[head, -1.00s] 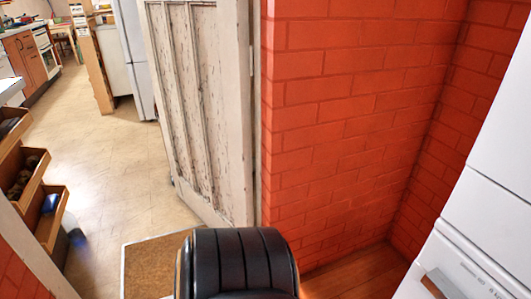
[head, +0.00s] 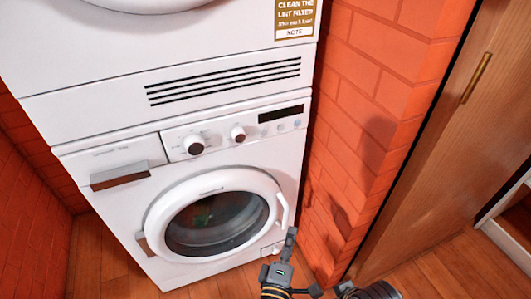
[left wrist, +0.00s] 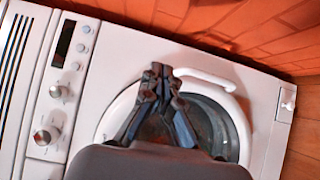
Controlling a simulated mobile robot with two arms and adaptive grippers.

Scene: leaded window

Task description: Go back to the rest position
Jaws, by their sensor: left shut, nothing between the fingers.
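My left gripper (head: 290,236) is at the bottom of the head view, in front of the washing machine (head: 120,222) near the lower right of its round door (head: 215,222). In the left wrist view its two fingers (left wrist: 158,78) meet at the tips, shut and empty. They overlap the door's rim beside the white door handle (left wrist: 205,78); I cannot tell the exact gap. The door looks closed. A dark part at the head view's bottom edge (head: 372,291) seems to be my right gripper or arm, mostly cut off.
A second white appliance (head: 110,62) stands on the washing machine. A red brick wall (head: 345,140) is close on the right, then a wooden door (head: 445,170). Wooden floor (head: 110,270) shows at the lower left.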

